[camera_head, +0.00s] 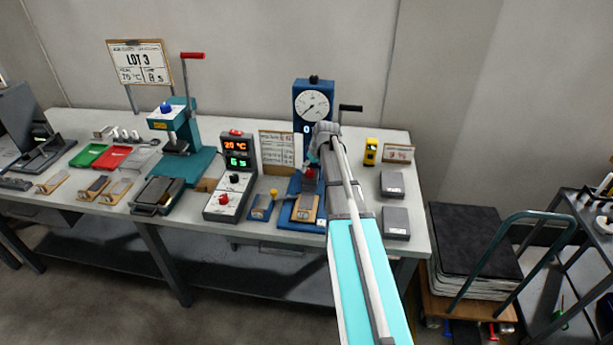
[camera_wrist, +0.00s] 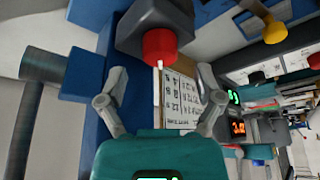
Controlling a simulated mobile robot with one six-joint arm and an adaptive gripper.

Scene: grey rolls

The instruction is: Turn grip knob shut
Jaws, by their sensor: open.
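The grip knob (camera_wrist: 160,47) is red with a white pointer line, on a dark grip block (camera_wrist: 150,20) of the blue tester. In the wrist view it is at the top middle, above and between my open fingers. In the head view the red knob (camera_head: 311,174) shows low on the blue tester (camera_head: 313,88), just left of my gripper. My gripper (camera_wrist: 160,100) is open, with nothing between its fingertips; they look apart from the knob. In the head view my gripper (camera_head: 325,135) is in front of the tester and hides part of its column.
A dark crank (camera_head: 350,108) sticks out right of the tester. A sample tray (camera_head: 304,208) lies at its foot. A control box (camera_head: 230,180) and a printed card (camera_head: 277,150) stand to the left. A yellow device (camera_head: 371,152) and grey blocks (camera_head: 392,184) are to the right.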

